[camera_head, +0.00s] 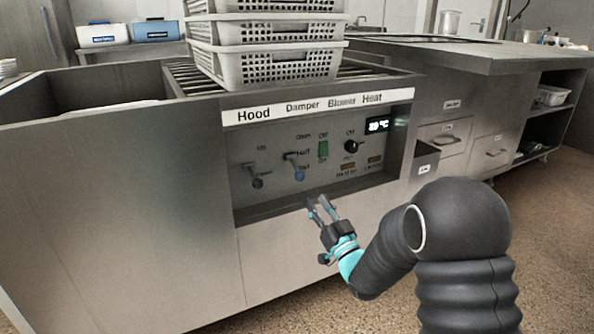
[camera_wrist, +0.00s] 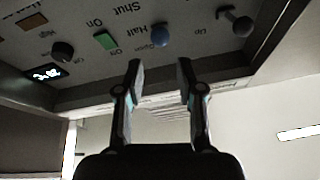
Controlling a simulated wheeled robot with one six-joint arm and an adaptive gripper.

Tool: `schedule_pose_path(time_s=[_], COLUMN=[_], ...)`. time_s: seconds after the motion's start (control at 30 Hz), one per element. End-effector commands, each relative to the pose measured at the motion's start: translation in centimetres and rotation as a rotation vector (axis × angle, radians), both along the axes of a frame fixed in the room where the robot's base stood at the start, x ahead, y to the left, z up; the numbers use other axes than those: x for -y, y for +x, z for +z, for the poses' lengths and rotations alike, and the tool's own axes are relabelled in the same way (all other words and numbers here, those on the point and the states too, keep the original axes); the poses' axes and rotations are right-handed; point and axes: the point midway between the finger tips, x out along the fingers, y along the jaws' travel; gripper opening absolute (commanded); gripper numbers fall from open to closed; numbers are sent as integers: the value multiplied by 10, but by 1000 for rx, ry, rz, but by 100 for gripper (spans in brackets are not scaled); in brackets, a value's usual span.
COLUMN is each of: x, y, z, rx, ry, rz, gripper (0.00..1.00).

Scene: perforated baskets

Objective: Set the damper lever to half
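The control panel (camera_head: 310,155) carries the damper lever (camera_head: 299,175), a lever with a blue ball end, under the Damper label. Its ball hangs low, near the bottom label of its Shut, Half and Open scale; its exact setting is hard to tell. In the wrist view the blue ball (camera_wrist: 160,36) is beside the Half and Open lettering, ahead of my fingertips and roughly between them sideways. My gripper (camera_head: 318,202) is open and empty, in front of the panel's lower edge, below and slightly right of the lever. It also shows in the wrist view (camera_wrist: 159,68), not touching the lever.
The dark hood lever (camera_head: 258,183) is left of the damper lever. The green blower switch (camera_head: 323,149) and black heat knob (camera_head: 351,146) are to the right. A lower ledge (camera_head: 285,207) juts under the recessed panel. Stacked white baskets (camera_head: 275,68) stand above.

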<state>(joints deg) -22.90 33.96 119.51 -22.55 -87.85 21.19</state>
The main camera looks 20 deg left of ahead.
Motion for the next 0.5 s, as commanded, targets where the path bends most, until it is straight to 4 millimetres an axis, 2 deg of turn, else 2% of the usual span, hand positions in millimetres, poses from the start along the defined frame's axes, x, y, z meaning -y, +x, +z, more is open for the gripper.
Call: schedule_pose_path(time_s=[0.5], x=[-63], y=[57], z=[35], rx=[1], ry=[-1], rz=[1], gripper=[37])
